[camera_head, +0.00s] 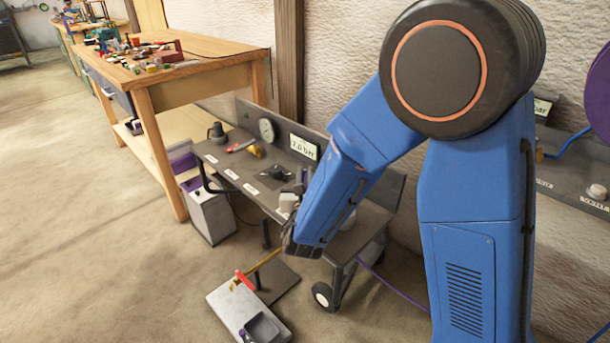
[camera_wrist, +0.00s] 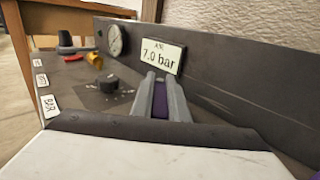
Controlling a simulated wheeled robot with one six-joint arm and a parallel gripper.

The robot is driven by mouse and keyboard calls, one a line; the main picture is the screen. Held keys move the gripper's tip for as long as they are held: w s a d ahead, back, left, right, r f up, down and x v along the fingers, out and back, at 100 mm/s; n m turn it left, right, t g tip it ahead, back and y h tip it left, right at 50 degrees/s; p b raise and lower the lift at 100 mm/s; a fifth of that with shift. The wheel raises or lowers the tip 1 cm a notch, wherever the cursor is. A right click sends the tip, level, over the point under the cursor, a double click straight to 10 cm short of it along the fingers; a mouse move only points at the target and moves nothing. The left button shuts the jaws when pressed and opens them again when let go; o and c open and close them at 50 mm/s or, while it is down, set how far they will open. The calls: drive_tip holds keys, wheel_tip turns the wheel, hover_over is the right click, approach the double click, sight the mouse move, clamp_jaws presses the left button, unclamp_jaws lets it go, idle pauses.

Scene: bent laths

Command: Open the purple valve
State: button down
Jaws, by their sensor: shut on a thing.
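The purple valve (camera_wrist: 160,101) shows in the wrist view as a narrow purple strip between the two grey fingers of my gripper (camera_wrist: 161,80). My gripper is shut on it, over the dark grey top of a wheeled cart (camera_head: 240,172). The fingers hide most of the valve, so its turned position cannot be told. In the head view my blue arm covers the valve and most of my gripper. A round pressure gauge (camera_wrist: 117,40) and a sign reading 7.0 bar (camera_wrist: 162,56) are on the cart's back panel behind the fingers.
A black knob (camera_wrist: 108,83), a yellow fitting (camera_wrist: 95,60) and a red-handled part (camera_wrist: 75,57) sit left of my fingers. A wooden workbench (camera_head: 205,85) stands behind, a grey box (camera_head: 212,217) beside the cart. A pale plate (camera_head: 225,300) lies in front; floor at left is clear.

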sight(305, 174)
idle(0.5)
drive_tip(key=c, duration=1.7)
unclamp_jaws()
drive_tip(key=shift+r, duration=5.05)
drive_tip(key=shift+c, duration=0.7)
